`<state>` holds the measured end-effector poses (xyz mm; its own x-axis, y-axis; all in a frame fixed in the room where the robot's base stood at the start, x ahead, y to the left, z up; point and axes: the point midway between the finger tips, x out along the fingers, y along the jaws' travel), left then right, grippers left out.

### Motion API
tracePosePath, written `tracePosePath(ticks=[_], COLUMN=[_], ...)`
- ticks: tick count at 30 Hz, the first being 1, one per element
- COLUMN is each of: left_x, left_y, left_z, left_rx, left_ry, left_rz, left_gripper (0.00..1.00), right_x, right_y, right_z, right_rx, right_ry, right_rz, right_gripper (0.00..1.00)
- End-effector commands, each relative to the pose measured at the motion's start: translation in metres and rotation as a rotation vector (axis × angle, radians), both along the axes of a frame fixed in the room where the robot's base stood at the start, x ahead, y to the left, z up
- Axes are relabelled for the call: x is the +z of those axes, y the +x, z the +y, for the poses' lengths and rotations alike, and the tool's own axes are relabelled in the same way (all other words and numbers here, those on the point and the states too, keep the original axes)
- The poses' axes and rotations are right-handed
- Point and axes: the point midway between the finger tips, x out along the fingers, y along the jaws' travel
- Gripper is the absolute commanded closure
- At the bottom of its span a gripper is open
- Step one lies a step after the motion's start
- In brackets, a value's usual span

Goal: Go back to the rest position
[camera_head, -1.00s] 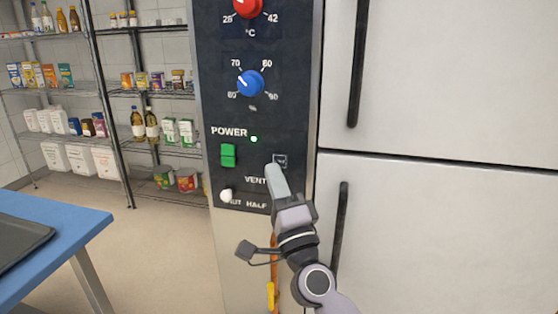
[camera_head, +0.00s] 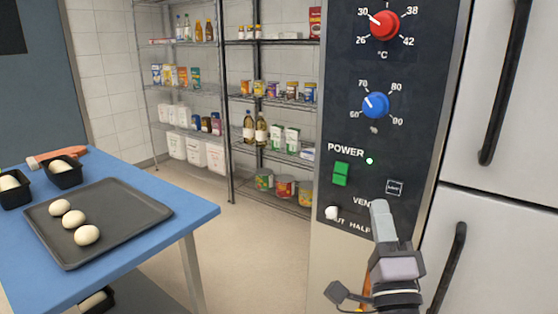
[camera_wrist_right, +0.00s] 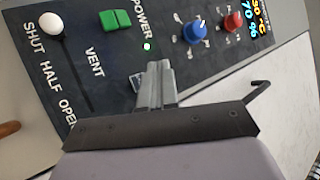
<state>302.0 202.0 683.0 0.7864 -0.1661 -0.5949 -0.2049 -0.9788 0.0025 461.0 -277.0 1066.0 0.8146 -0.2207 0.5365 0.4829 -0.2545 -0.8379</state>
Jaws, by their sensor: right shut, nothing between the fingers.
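My right gripper (camera_head: 380,212) is shut and empty. In the head view it stands in front of the lower part of the dark control panel (camera_head: 340,110), just below a small square button (camera_head: 394,187), and covers part of the vent lettering. In the right wrist view its closed fingers (camera_wrist_right: 157,75) point at the panel, near the green power switch (camera_wrist_right: 114,20) and the blue knob (camera_wrist_right: 193,33). I cannot tell whether the fingertips touch the panel. The green power light (camera_head: 369,161) is lit. My left gripper is not in view.
A white cabinet with dark handles (camera_head: 503,85) is at the right. A blue table (camera_head: 190,205) at the left holds a dark tray (camera_head: 130,205) with dough balls, and small black tins (camera_head: 65,178). Stocked wire shelves (camera_head: 232,140) stand behind. Floor between table and panel is clear.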

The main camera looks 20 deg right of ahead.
Motion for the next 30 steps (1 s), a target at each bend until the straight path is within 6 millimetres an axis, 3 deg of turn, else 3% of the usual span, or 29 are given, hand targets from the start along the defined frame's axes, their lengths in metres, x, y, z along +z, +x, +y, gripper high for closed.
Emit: tracePosePath(ticks=[4, 8, 13, 17, 21, 24, 27, 30], left_x=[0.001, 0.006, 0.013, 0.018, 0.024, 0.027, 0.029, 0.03], left_y=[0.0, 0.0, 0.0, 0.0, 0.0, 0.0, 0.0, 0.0], left_z=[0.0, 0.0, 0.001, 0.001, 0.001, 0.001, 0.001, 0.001], left_rx=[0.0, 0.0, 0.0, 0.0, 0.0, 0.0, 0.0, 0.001], left_ry=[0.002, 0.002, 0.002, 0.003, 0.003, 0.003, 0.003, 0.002], left_rz=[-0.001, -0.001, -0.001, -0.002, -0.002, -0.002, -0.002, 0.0], left_gripper=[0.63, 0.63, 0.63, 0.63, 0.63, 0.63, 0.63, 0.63], right_x=[-0.008, -0.04, -0.114, -0.182, -0.257, -0.3, -0.329, -0.346], right_y=[0.0, -0.002, -0.015, -0.038, -0.077, -0.109, -0.135, -0.152], right_z=[0.006, 0.026, 0.061, 0.08, 0.088, 0.086, 0.081, 0.077], right_rx=[0.001, 0.016, 0.078, 0.151, 0.243, 0.304, 0.351, 0.378], right_ry=[-0.056, -0.241, -0.589, -0.85, -1.12, -1.282, -1.402, -1.476], right_rz=[0.029, 0.127, 0.336, 0.519, 0.724, 0.853, 0.947, 1.005], right_gripper=[1.0, 1.0, 1.0, 1.0, 1.0, 1.0, 1.0, 1.0])
